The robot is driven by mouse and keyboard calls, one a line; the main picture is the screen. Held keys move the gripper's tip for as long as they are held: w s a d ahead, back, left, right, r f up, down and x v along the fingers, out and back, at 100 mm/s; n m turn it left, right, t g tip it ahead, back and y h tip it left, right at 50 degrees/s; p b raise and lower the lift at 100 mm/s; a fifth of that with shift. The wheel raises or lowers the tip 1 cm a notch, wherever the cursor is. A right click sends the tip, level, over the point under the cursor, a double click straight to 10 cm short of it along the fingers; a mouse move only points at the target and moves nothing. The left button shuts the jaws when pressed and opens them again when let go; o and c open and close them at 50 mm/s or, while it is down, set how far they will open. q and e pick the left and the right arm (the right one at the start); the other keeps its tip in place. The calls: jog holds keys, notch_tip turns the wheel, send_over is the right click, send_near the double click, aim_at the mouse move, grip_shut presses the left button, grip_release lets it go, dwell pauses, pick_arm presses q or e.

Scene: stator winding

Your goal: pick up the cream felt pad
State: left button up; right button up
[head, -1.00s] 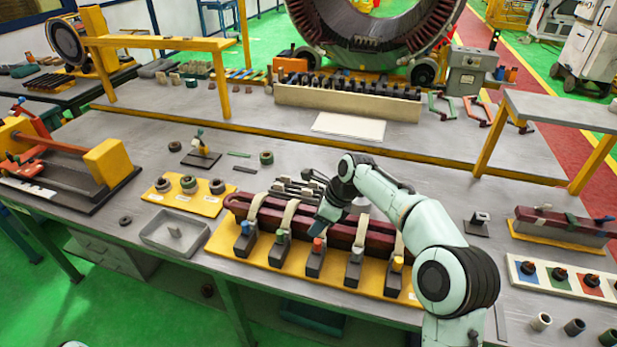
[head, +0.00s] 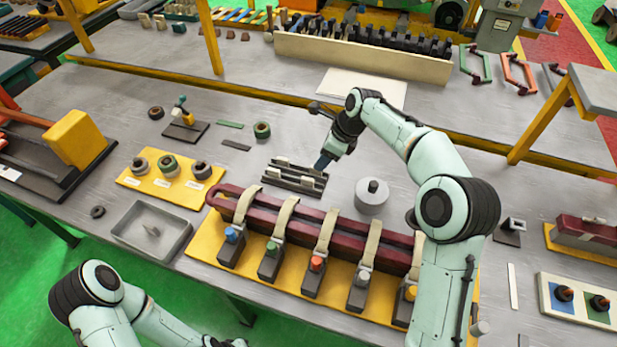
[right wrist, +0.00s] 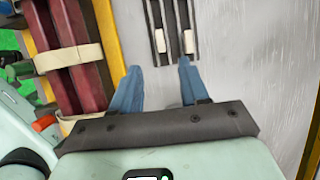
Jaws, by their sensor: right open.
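Small cream pads sit on a dark slotted rack (head: 290,183) behind the maroon coil bar. In the right wrist view, one cream pad (right wrist: 160,46) lies just ahead of the gap between my fingertips, and another cream pad (right wrist: 189,41) lies ahead of the right finger. My right gripper (head: 322,162) is over the right side of the rack, its blue fingers apart and empty; it also shows in the right wrist view (right wrist: 158,66). Its height above the rack is hard to tell. My left arm is at the lower left, with its gripper out of frame.
The maroon coil bar (head: 345,240) with cream straps and several clamps lies on a yellow base in front of the rack. A grey round weight (head: 372,197) stands to the rack's right. A grey tray (head: 135,222) is at left.

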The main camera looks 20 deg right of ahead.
send_over(308, 179)
jog(key=s+d, duration=0.2)
notch_tip(308, 179, down, 5)
jog(key=shift+w+d+x, duration=0.1)
jog(key=shift+w+x, duration=0.05)
jog(key=shift+x, duration=1.4)
jog(key=shift+w+d+x, duration=0.15)
jog(key=shift+x, duration=1.4)
grip_shut()
